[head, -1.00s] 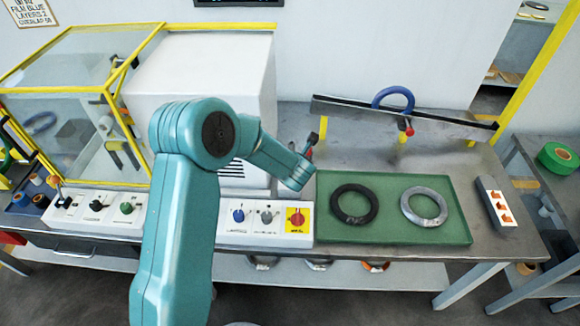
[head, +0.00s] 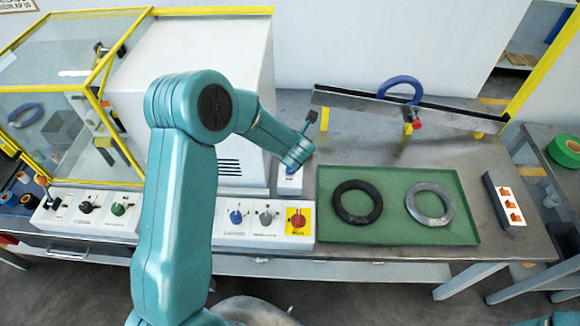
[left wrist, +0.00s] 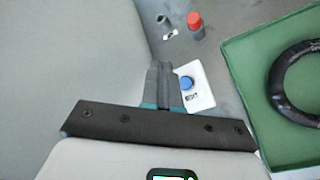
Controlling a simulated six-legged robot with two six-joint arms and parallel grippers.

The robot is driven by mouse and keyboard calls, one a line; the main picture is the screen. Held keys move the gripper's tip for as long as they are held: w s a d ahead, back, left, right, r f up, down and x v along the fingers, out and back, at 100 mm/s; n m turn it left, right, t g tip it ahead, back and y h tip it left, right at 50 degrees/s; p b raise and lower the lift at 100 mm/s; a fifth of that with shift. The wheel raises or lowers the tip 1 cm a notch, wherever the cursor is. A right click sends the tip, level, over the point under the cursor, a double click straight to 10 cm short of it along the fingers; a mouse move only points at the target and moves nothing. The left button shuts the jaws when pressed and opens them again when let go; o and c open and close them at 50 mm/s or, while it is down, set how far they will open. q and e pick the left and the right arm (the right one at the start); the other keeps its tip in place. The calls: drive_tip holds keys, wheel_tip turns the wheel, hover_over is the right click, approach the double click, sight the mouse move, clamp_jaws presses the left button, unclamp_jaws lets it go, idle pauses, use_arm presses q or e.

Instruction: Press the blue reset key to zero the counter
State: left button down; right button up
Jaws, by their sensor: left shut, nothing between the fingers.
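The blue reset key (left wrist: 186,83) is a round button on a small white plate (left wrist: 203,99) on the grey bench, seen in the left wrist view. My left gripper (left wrist: 163,72) is shut and empty. In that view its fingers are just left of the key and overlap the plate's edge; I cannot tell whether they touch it. A dark display with green digits (left wrist: 172,174) is cut off at the bottom edge. In the head view a small white block (head: 289,182) shows just below my left wrist; my left fingers are hidden there. My right gripper is not in view.
A red-topped post (left wrist: 195,20) stands beyond the key. A green tray (head: 398,234) with a black ring and a grey ring lies to the right. A white panel with knobs (head: 265,233) is in front. A large white housing (head: 232,70) stands behind my left arm.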

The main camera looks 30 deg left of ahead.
sight(291, 171)
use_arm(q)
wheel_tip(291, 171, down, 8)
drive_tip(key=b, duration=0.6)
drive_tip(key=shift+f, duration=0.25)
drive_tip(key=shift+f+b, duration=0.15)
drive_tip(key=shift+b, duration=0.25)
idle(1.3)
drive_tip(key=shift+f+b, duration=0.4)
drive_tip(key=shift+b, duration=0.2)
drive_tip(key=shift+f+b, duration=0.55)
drive_tip(key=shift+b, duration=0.1)
idle(0.5)
drive_tip(key=shift+r, duration=0.15)
drive_tip(key=shift+r+p, duration=0.6)
drive_tip(key=shift+r, duration=0.2)
